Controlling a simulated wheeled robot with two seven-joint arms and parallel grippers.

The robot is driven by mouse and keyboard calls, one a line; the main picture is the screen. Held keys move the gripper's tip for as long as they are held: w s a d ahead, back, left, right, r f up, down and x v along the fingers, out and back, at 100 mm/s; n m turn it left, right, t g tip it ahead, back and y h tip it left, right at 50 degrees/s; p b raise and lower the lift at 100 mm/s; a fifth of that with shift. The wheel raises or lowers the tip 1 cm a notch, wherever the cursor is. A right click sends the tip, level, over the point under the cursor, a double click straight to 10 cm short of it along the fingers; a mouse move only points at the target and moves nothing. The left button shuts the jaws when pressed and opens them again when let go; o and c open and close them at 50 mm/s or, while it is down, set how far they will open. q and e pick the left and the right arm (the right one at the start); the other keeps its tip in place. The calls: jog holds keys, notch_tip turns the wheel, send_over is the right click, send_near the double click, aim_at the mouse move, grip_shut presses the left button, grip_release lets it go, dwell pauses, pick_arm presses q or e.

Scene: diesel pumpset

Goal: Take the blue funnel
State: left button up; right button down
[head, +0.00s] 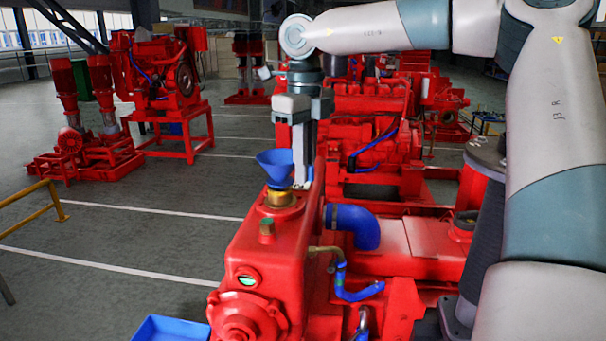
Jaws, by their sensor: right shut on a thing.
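The blue funnel (276,165) stands upright with its wide mouth up, over the brass filler neck (281,196) on top of the red engine. Whether its spout is inside the neck or just above it, I cannot tell. My right gripper (301,180) points down beside the funnel's right side and is shut on it. The funnel partly hides the fingertips. My left gripper is not in view.
The red pumpset (262,245) fills the lower middle, with a small brass cap (267,228) in front of the neck. A blue hose (355,222) lies to the right. A blue tray (170,328) is at the bottom. Open floor lies left, with a yellow rail (50,200).

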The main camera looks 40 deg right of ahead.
jog(key=r+b, duration=0.2)
jog(key=r, duration=0.1)
jog(key=shift+s, duration=0.3)
jog(key=s+r+b, duration=0.5)
jog(key=s+r, duration=0.2)
jog(key=s, duration=0.4)
jog(key=shift+d, duration=0.2)
